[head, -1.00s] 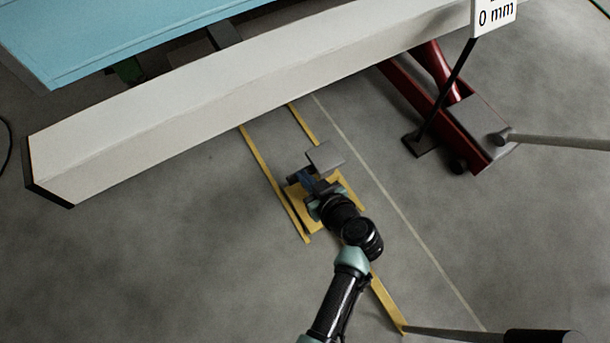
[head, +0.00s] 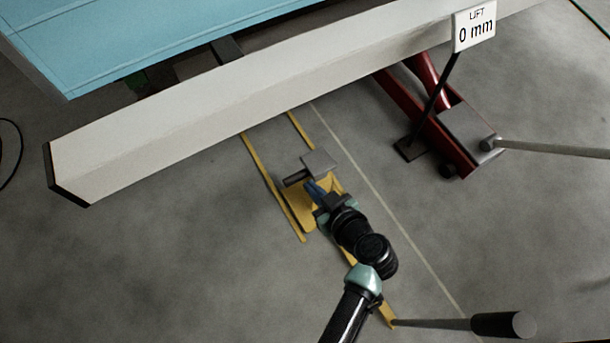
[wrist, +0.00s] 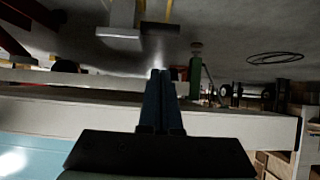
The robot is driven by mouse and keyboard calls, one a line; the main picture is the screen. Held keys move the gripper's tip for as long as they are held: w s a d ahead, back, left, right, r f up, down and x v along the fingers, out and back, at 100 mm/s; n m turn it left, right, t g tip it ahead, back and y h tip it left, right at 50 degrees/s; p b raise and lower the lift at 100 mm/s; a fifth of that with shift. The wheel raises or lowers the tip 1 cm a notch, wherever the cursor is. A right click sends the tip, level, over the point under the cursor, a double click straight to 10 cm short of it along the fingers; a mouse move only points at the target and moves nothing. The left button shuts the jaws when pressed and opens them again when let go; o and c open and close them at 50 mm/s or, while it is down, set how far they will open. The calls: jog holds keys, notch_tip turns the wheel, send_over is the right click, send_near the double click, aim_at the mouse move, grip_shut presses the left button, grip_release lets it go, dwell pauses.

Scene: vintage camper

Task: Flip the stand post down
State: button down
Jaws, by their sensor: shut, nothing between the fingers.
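The stand post, with a flat grey top plate (head: 319,161), appears upright on a yellow base (head: 300,211) on the floor in front of the white bumper beam. A dark cylinder (head: 296,178) sticks out sideways below the plate. My gripper (head: 313,187) is just on the near side of the post, its blue fingers closed and empty. In the wrist view, which looks upside down, the closed fingers (wrist: 160,72) point toward the floor area, with the grey plate (wrist: 118,33) up and left of the tips, apart in the picture. My gripper hides part of the base.
The white beam (head: 240,90) under the blue camper body (head: 130,35) lies beyond the stand. A red jack (head: 462,130) with a grey handle and a "LIFT 0 mm" sign (head: 475,30) are at right. A dark-gripped lever (head: 500,325) lies at lower right.

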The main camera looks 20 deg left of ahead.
jog(key=p+v, duration=0.1)
jog(key=v, duration=0.3)
dwell(0.5)
